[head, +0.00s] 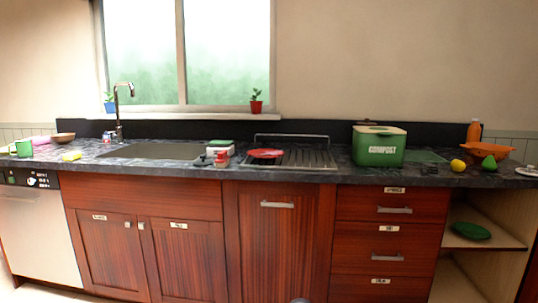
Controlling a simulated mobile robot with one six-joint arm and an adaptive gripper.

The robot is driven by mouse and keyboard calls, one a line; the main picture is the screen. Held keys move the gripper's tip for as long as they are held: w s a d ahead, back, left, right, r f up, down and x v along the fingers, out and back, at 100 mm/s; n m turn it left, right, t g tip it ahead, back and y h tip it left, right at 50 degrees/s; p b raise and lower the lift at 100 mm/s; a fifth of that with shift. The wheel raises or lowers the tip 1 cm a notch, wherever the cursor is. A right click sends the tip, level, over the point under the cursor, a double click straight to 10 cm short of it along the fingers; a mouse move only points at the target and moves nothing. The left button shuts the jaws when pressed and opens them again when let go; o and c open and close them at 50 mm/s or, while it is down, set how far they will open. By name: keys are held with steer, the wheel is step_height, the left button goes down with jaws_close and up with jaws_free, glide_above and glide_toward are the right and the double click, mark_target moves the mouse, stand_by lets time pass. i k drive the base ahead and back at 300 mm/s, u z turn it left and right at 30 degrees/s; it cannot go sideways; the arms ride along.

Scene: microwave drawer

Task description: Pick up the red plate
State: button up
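My gripper is not in view. A small grey rounded shape shows at the bottom edge, too cut off to identify.
Left of the plate are a red can (222,159), a small white-and-green box (220,145) and the sink (155,151). A raised metal bar (291,136) stands behind the plate. The floor in front is mostly out of frame.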

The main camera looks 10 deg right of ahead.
mark_target(262, 154)
steer(key=i, duration=1.35)
steer(key=u, duration=0.05)
